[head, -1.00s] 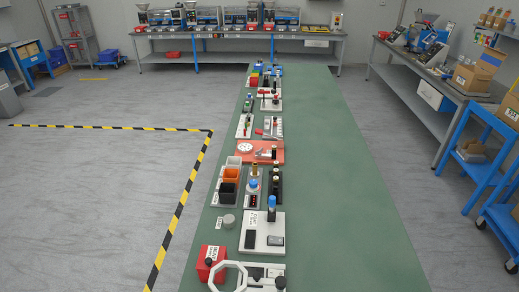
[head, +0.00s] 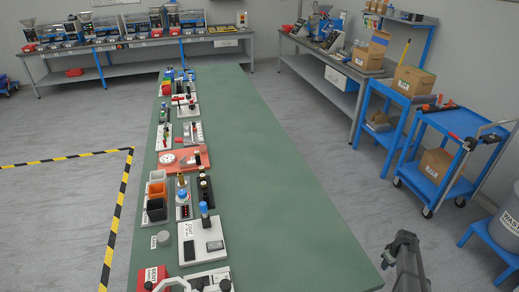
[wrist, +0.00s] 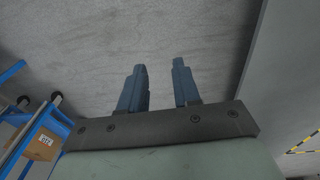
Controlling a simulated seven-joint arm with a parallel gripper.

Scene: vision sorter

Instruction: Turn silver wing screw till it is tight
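I cannot make out a silver wing screw in either view. The fixtures along the left side of the green table are too small to show one clearly. In the wrist view my gripper (wrist: 160,75) is open, with two blue-grey fingers apart and nothing between them. It points at the bare grey floor. In the head view a dark grey part of my arm (head: 405,262) shows at the bottom right, beside the table's right edge and away from the fixtures.
The green table (head: 265,190) is clear on its right side. Its left side holds a white board with a blue-topped post (head: 204,212), a grey cylinder (head: 163,238), black and orange bins (head: 156,210) and a red board (head: 170,165). Blue carts (head: 450,135) stand at the right.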

